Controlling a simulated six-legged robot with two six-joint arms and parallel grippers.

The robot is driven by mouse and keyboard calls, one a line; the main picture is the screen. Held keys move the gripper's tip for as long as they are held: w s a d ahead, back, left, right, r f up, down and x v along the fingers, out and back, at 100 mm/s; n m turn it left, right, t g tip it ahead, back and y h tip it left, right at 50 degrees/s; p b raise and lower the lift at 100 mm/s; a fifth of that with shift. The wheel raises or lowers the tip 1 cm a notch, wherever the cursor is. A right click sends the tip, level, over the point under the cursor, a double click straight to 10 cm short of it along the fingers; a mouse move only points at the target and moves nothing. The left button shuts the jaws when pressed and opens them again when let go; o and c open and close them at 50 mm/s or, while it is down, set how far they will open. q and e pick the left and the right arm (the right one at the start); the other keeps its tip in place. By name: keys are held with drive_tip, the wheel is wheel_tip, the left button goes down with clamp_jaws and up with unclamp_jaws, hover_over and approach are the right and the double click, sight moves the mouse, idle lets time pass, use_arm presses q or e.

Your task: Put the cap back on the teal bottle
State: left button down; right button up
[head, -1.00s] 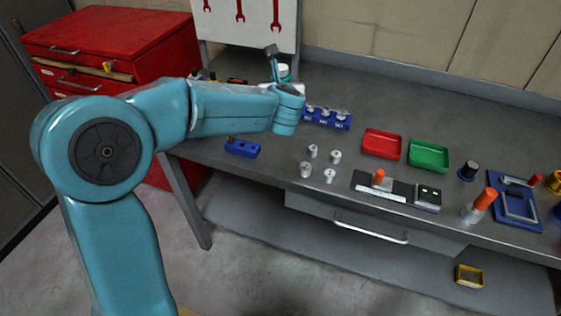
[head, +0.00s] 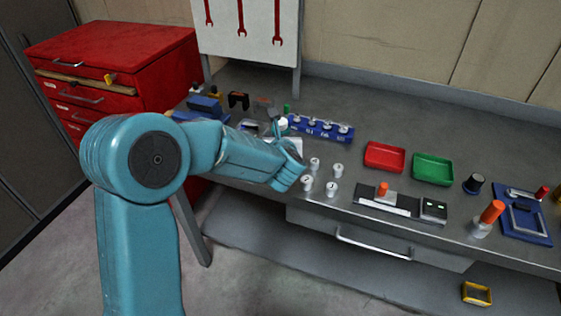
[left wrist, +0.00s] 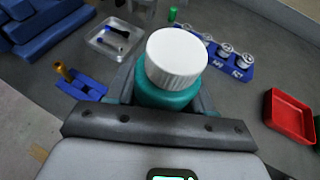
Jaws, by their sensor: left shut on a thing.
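The teal bottle (left wrist: 168,97) shows in the left wrist view between the fingers of my left gripper (left wrist: 165,106), which is shut on it. A white ribbed cap (left wrist: 177,57) is at the bottle's top. I cannot tell whether it is fully seated. In the head view the white cap (head: 283,122) shows small beyond my left forearm, left of a blue rack. My left gripper (head: 279,128) is mostly hidden there by my arm, as is the lower bottle. My right gripper is not in view.
The blue rack (head: 322,130) holds several silver-topped pieces. Several small metal cylinders (head: 331,189) stand in front. Red (head: 385,157) and green (head: 432,169) trays lie to the right. A metal tray (left wrist: 112,42) and blue block (left wrist: 82,91) lie to the left in the wrist view.

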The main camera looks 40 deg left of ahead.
use_arm(q)
drive_tip(key=shift+f, duration=1.55)
wheel_tip(320, 180, down, 4)
drive_tip(key=shift+f, duration=0.2)
drive_tip(key=shift+f, duration=0.1)
drive_tip(key=shift+c, duration=2.1)
unclamp_jaws()
